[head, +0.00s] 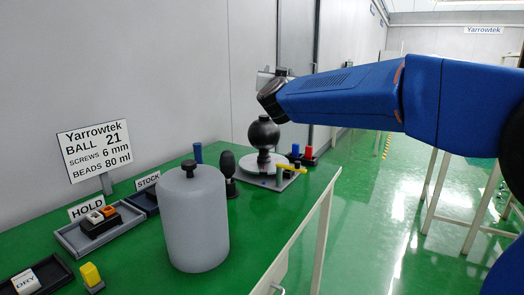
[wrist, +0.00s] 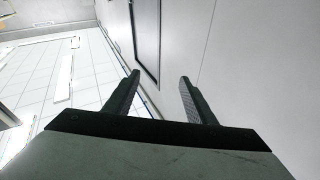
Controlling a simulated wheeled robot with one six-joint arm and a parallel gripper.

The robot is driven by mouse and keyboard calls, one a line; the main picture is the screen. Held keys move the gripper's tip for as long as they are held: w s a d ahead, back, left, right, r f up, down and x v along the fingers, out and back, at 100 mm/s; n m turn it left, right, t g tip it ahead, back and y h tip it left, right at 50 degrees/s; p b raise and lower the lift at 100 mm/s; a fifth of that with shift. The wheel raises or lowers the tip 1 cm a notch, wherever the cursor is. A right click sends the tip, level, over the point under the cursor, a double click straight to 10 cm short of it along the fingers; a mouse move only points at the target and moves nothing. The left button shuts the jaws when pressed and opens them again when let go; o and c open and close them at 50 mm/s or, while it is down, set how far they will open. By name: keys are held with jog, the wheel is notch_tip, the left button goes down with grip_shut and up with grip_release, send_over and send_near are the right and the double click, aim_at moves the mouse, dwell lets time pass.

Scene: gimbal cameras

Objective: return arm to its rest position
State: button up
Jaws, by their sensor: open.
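My blue arm reaches in from the right side of the head view, held above and beyond the green table (head: 265,235). Its dark wrist end is over the back of the table, near the wall; the gripper's fingers are not clear there. In the wrist view my gripper (wrist: 158,90) shows two dark fingers spread apart with nothing between them. Behind them are only the grey wall and ceiling, so the gripper points up and away from the table. A black ball (head: 263,133) on a stand sits below the wrist end, apart from it.
A large grey cylinder (head: 195,220) with a black knob stands at the table's front. A dark round-topped tool (head: 228,166) stands behind it. Trays marked HOLD (head: 86,205) and STOCK (head: 148,181) lie left. Red and blue pieces (head: 302,153) stand at the back.

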jog(key=s+d+f+g, duration=0.5)
jog(key=s+d+f, duration=0.2)
jog(key=s+f, duration=0.7)
jog(key=s+d+f+n+g, duration=0.1)
jog(key=s+d+f+g, duration=0.4)
jog(key=s+f, duration=0.9)
jog(key=s+d+f+n+g+y, duration=0.1)
jog(key=s+d+f+g, duration=0.4)
jog(key=s+d+f, duration=0.6)
jog(key=s+f, duration=0.3)
jog(key=s, duration=0.8)
jog(key=shift+d+f+g, duration=0.2)
jog(key=shift+d+g, duration=0.05)
jog(key=shift+g, duration=0.15)
